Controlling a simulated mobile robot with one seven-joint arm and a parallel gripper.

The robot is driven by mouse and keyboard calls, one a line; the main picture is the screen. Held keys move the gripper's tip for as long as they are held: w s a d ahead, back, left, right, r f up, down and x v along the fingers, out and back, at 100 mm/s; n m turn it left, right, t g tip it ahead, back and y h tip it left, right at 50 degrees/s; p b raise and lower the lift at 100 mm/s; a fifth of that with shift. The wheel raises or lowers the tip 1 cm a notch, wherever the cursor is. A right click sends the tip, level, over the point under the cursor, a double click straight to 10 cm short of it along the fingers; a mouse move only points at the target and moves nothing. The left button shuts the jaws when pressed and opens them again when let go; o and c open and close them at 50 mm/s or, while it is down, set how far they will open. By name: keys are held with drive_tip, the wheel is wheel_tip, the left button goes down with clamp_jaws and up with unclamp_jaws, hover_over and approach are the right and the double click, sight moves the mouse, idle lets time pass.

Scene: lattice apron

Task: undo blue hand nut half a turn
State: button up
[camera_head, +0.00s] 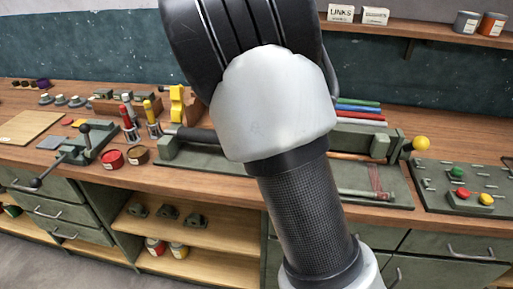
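I cannot make out a blue hand nut in the head view; my arm covers the middle of the scene and may hide it. The only clear blue is a thin bar in a stack of coloured bars (360,109), just right of my arm at the back of the bench. A long green bench fixture (205,152) runs behind my arm, and its middle is hidden. My gripper's fingers do not show; only my white and black arm links are seen.
A clamp with lever handles (84,146) stands on the left of the wooden bench. Red and brown tins (112,159), a yellow tool (177,104), a yellow ball knob (421,143) and a panel with coloured buttons (465,187) are near. Drawers and open shelves lie below.

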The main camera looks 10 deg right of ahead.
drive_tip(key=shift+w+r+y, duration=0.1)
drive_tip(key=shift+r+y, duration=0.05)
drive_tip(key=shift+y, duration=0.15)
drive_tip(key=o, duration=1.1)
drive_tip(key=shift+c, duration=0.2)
